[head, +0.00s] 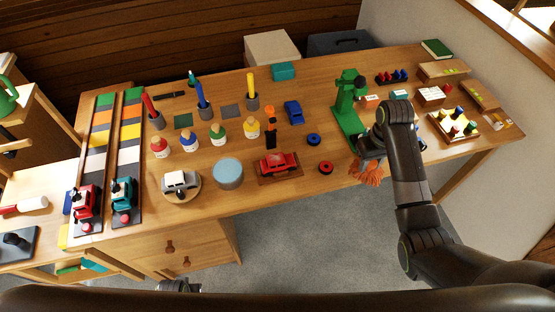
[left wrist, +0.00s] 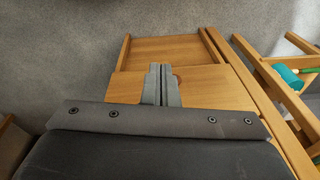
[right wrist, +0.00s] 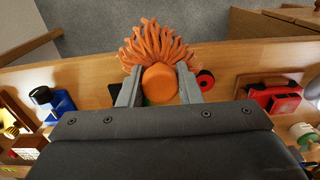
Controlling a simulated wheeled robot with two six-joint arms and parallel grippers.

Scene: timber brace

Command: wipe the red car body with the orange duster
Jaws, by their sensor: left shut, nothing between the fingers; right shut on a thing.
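The red car body (head: 275,163) sits on a brown wooden board (head: 292,178) near the front middle of the table; it also shows at the right of the right wrist view (right wrist: 275,98). The orange duster (head: 369,173) hangs from my right gripper (head: 370,152), to the right of the car. In the right wrist view my right gripper (right wrist: 160,90) is shut on the duster's round orange end (right wrist: 160,84), with its strands (right wrist: 160,42) fanning outward. My left gripper (left wrist: 161,84) is shut and empty, low in front of the table's drawers (left wrist: 180,84).
A green stand (head: 346,105) rises behind the duster. A light-blue round tin (head: 228,174) and a white car (head: 180,183) stand left of the red car.

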